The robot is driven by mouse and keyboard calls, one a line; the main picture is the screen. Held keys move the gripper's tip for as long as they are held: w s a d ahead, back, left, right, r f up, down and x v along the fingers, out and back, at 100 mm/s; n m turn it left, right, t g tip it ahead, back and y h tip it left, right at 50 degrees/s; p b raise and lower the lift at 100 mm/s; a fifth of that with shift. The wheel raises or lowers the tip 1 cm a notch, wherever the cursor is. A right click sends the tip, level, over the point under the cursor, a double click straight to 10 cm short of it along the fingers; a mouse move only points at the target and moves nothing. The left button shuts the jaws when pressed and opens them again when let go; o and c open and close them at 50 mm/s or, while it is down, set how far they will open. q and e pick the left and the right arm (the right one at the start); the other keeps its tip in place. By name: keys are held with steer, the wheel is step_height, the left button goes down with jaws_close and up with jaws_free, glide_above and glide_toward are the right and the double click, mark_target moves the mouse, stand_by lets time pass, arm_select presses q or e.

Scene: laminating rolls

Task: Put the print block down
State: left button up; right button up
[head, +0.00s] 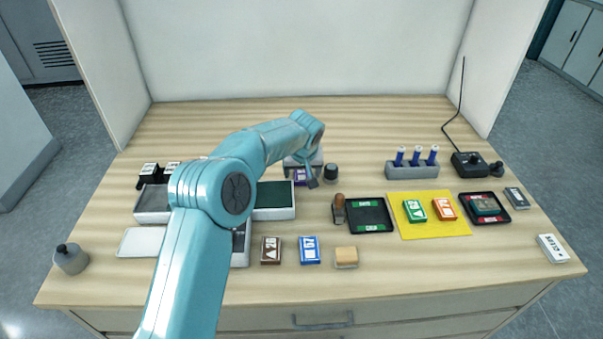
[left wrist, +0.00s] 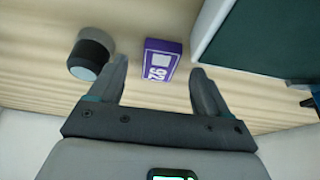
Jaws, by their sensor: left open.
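A purple block with a white label (head: 300,177) lies on the wooden table (head: 370,290), partly hidden by my left gripper in the head view. The left wrist view shows the purple block (left wrist: 161,60) on the table, between and just beyond the fingertips. My left gripper (head: 313,182) is open and holds nothing; its spread fingers also show in the left wrist view (left wrist: 159,72). I cannot tell how high the fingertips are above the table. My right gripper is not in view.
A dark-capped jar (head: 331,171) stands close to the left gripper. A green-lined tray (head: 276,212) lies left of it. A stamp (head: 339,208), a green-edged pad (head: 369,215) and a yellow mat (head: 409,226) with blocks are to the right.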

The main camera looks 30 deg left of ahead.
mark_target(301, 176)
arm_select(q)
steer(key=x, duration=0.3)
steer(key=shift+w+a, duration=0.1)
steer(key=shift+a, duration=0.05)
steer(key=shift+r, duration=0.15)
steer(key=c, duration=1.2)
steer(key=shift+c, duration=0.2)
